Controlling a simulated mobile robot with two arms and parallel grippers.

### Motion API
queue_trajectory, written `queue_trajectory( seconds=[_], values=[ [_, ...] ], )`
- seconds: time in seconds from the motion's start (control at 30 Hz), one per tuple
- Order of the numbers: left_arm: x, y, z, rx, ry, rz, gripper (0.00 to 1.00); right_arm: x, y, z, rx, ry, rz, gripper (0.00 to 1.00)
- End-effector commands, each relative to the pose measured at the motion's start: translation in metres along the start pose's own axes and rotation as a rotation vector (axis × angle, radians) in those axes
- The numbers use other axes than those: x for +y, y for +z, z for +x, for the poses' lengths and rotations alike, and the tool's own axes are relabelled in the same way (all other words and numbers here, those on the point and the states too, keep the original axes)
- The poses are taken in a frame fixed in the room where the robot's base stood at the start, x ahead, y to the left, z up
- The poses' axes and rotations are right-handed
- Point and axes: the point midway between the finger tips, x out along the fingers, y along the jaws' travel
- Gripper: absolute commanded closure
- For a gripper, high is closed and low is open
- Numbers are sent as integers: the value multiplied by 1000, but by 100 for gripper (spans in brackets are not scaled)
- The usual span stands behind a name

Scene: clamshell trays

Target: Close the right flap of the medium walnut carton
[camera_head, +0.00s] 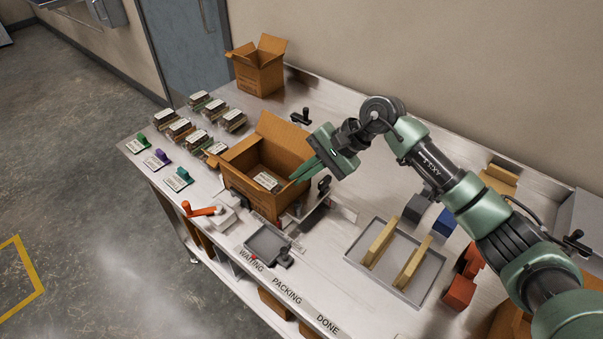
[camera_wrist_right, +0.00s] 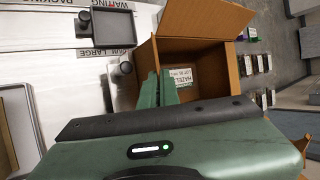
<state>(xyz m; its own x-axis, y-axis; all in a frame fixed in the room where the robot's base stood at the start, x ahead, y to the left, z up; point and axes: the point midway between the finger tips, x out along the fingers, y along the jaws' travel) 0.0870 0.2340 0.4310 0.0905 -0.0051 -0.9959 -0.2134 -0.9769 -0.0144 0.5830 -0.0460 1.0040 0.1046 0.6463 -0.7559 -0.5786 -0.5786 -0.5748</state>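A brown open carton (camera_head: 235,181) stands in the middle of the table; it also shows in the wrist view (camera_wrist_right: 237,70). A tall flap (camera_head: 284,131) stands up at its back. A white-labelled pack (camera_head: 266,181) lies inside; in the wrist view its label (camera_wrist_right: 182,78) begins "HAZEL". My right gripper (camera_head: 294,178) reaches from the right to the carton's right side, fingertips low over the opening. Its green fingers (camera_wrist_right: 160,78) look closed together with nothing visible between them. The right flap cannot be made out clearly; the gripper covers part of that side. My left gripper is out of view.
A second open carton (camera_head: 258,76) stands at the back left. Several labelled packs (camera_head: 198,102) stand left of the carton. A small dark tray (camera_head: 265,243) and red-handled tool (camera_head: 203,210) sit in front. A grey tray (camera_head: 421,274) with yellow bars lies to the right.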

Motion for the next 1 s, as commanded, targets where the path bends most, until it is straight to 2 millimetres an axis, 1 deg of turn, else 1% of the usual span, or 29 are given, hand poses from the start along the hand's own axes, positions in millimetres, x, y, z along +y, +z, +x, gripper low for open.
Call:
queue_trajectory(
  seconds=[0.73, 1.0],
  values=[
    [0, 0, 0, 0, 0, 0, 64, -1, -1, -1, 2, 0, 0, 100],
    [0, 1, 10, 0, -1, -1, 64, -4, -2, 0, 4, 64, 24, 100]
  ],
)
